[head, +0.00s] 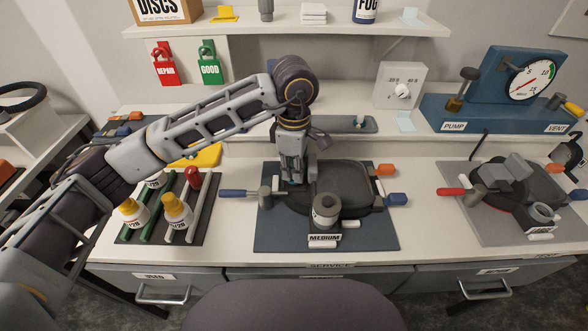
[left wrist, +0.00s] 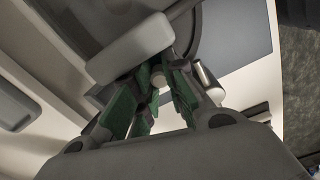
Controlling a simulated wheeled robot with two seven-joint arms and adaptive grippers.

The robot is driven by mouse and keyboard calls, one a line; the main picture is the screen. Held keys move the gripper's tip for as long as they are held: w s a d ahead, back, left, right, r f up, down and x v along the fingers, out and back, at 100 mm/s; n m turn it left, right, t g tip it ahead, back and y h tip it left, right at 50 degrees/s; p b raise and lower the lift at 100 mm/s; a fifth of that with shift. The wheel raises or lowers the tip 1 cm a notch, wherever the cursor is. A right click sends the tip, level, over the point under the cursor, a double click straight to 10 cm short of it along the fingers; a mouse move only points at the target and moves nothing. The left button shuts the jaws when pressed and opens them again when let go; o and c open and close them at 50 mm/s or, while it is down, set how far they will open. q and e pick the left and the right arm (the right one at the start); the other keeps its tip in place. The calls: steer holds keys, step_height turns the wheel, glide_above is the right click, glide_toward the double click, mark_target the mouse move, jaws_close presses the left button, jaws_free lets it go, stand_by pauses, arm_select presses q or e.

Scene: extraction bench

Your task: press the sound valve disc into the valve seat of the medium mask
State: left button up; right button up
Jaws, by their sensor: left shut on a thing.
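The medium mask (head: 350,188) is a dark shape lying on a blue-grey mat (head: 272,238) with a MEDIUM label (head: 324,238). A round grey housing (head: 325,214) with a dark top stands at its front; I cannot tell what sits inside it. My left gripper (head: 292,180) points down at the mask's left side, behind and left of the housing. In the left wrist view its green-padded fingers (left wrist: 150,95) are close together around a small greyish piece (left wrist: 156,82), probably the valve disc, mostly hidden. My right gripper is not in view.
Blue handles (head: 238,193) and an orange one stick out around the mask. Yellow-capped bottles (head: 177,211) stand on a rack at left. Another mask (head: 512,182) lies on a grey mat at right. A pump unit with gauge (head: 512,80) stands behind it.

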arm_select(q)
steer(key=shift+b, duration=0.3)
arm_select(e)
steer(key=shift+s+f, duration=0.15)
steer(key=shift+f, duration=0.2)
